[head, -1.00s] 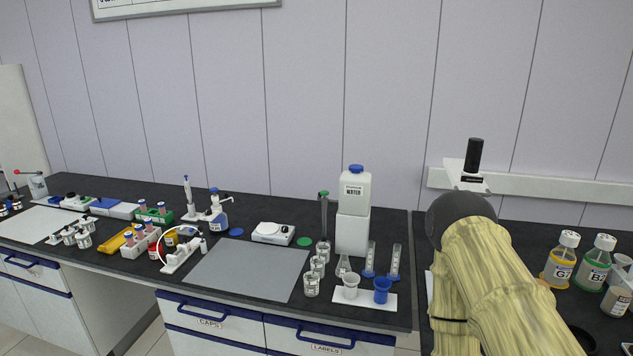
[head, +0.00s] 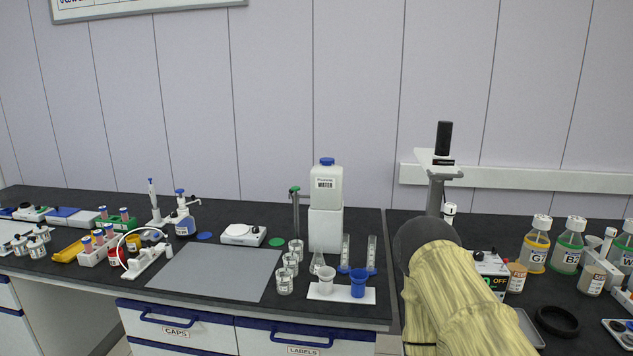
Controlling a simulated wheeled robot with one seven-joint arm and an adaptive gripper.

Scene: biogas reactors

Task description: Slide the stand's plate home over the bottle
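The stand (head: 435,196) rises at the back of the right bench as a grey upright. Its top carries a white plate (head: 428,157) with a black cylinder (head: 444,139) on it. Just right of the upright shows a white bottle cap (head: 450,208); my arm hides what is below it, so I cannot tell how the plate sits over that bottle. Other capped bottles stand further right: an orange-banded one marked G (head: 536,246) and a green-banded one (head: 569,247).
A box reading OFF (head: 494,274), a small orange-labelled jar (head: 516,278) and a black ring (head: 557,320) lie right of my arm. A white water container (head: 326,184) stands left of it. A gap separates the two benches. The grey mat (head: 215,272) is clear.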

